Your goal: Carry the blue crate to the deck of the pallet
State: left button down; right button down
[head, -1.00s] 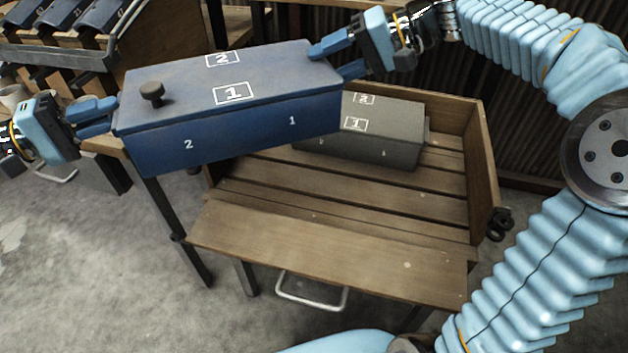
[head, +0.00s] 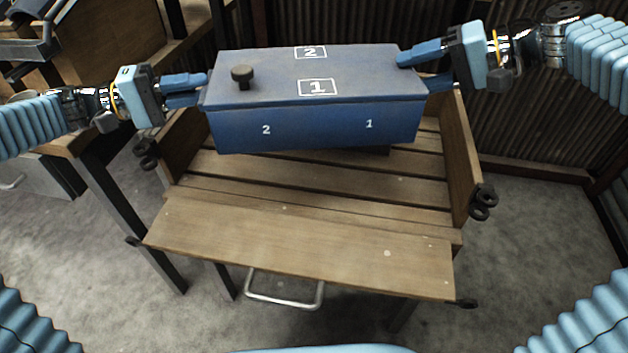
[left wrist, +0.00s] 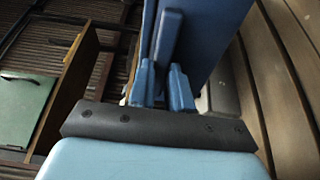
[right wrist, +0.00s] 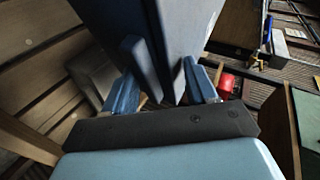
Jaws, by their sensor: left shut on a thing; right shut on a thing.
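The blue crate (head: 320,125) is a long lidded box with a dark knob and the digits 1 and 2 on it. It hangs level above the slatted wooden deck of the pallet (head: 320,183). My left gripper (head: 203,90) is shut on its left end, and my right gripper (head: 425,68) is shut on its right end. In the left wrist view the fingers (left wrist: 163,90) close around the crate's end; the right wrist view shows the same for the right fingers (right wrist: 163,92). The grey crate on the deck is mostly hidden behind the blue crate; part of it shows in the right wrist view (right wrist: 93,75).
The front deck slats are bare. A wooden bench (head: 95,125) stands at the left, and a corrugated wall (head: 350,22) is behind.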

pick_arm(q)
jog(key=shift+s+d, duration=0.1)
jog(key=shift+d, duration=0.15)
pick_arm(e)
jog(key=shift+s+a+f, duration=0.1)
jog(key=shift+a, duration=0.2)
